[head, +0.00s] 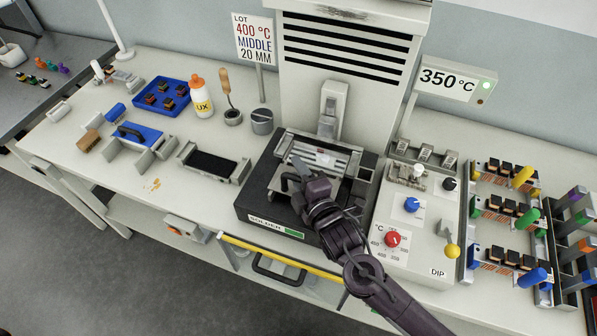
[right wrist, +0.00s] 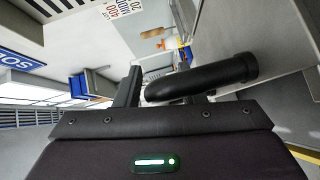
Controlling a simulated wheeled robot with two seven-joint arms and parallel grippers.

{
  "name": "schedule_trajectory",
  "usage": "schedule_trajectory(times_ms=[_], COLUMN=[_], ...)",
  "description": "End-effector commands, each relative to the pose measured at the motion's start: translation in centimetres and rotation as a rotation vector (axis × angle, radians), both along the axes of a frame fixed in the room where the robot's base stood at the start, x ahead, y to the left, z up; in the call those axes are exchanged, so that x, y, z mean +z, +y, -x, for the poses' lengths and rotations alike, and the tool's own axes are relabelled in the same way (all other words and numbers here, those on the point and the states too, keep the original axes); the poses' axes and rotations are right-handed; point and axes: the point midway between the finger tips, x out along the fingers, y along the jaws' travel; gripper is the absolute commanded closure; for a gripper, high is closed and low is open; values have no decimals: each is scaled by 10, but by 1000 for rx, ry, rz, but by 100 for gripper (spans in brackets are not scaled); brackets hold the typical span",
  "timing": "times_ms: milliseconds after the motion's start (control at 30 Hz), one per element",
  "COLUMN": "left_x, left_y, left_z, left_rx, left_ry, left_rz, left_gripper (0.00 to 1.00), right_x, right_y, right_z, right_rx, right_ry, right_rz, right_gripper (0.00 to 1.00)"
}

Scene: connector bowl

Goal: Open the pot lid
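The solder pot is a black box (head: 262,213) with a green-marked SOLDER label on its front. A grey metal plate (head: 340,157), which looks like the lid, lies over its top. My right gripper (head: 293,176) is low over the front left of the plate. In the right wrist view a black round handle (right wrist: 215,78) lies across the fingers and hides part of one. My right gripper (right wrist: 160,82) has its fingers apart there; I see no firm hold on the handle. My left gripper is not in view.
A control box (head: 413,205) with knobs stands right of the pot. Racks of coloured clamps (head: 510,210) are further right. A grey tray (head: 213,163), a blue tray (head: 160,96) and a bottle (head: 202,100) are to the left. A tall ventilated housing (head: 345,55) stands behind.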

Motion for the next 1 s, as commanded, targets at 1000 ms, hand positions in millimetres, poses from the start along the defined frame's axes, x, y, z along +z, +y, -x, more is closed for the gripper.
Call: schedule_trajectory(times_ms=[1000], left_x=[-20], left_y=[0], left_z=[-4], left_rx=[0], left_ry=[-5], left_rz=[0], left_gripper=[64], right_x=[10], right_y=[-36], right_z=[68], right_rx=[0], right_ry=[0], right_rz=[0], right_gripper=[64])
